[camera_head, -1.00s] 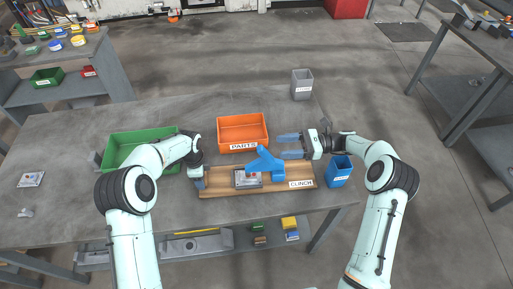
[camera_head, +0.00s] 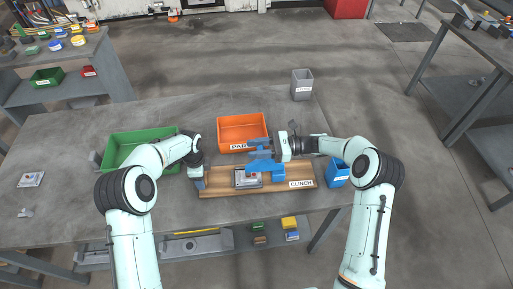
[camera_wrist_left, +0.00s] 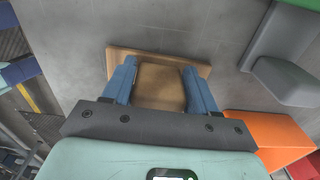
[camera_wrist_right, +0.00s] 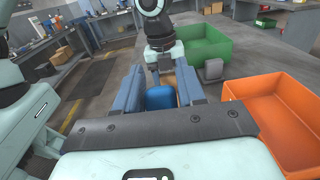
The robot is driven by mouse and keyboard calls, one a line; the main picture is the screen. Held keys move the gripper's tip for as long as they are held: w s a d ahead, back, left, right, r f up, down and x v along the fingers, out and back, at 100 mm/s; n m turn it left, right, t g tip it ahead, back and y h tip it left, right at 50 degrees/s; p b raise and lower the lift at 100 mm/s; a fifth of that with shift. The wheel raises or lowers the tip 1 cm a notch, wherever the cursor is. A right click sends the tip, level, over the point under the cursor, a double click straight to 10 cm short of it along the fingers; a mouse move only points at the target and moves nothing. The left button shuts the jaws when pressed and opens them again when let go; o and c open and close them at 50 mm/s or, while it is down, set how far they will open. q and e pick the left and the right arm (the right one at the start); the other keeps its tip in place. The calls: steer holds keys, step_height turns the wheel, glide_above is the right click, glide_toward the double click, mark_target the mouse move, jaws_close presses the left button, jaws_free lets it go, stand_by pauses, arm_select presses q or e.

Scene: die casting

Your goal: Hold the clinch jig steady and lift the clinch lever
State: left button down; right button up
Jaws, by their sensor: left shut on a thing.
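The clinch jig (camera_head: 218,187) is a wooden board on the table with a "CLINCH" label at its right end. A grey metal piece (camera_head: 248,185) sits on it. The blue clinch lever (camera_head: 277,173) stands right of that piece, partly hidden by my right gripper. My left gripper (camera_head: 199,182) is shut on the board's left end; the board (camera_wrist_left: 160,88) shows between its fingers in the left wrist view. My right gripper (camera_head: 261,149) is open at the lever's upper end. In the right wrist view the lever's blue end (camera_wrist_right: 160,98) lies between the two fingers.
An orange parts bin (camera_head: 242,120) stands just behind the jig. A green bin (camera_head: 121,150) is at the left, behind my left forearm. A blue bin (camera_head: 338,178) stands at the jig's right end, near my right wrist. A grey bin (camera_head: 301,90) is further back.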

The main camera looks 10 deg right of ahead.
jaws_close()
steer(key=shift+d+r+y, duration=0.25)
steer(key=shift+d+y, duration=0.15)
steer(key=shift+d, duration=0.1)
steer(key=shift+d+r+y, duration=0.2)
steer(key=shift+d+y, duration=0.2)
steer(key=shift+d, duration=0.05)
steer(key=o, duration=0.5)
jaws_free()
step_height(320, 180, up, 10)
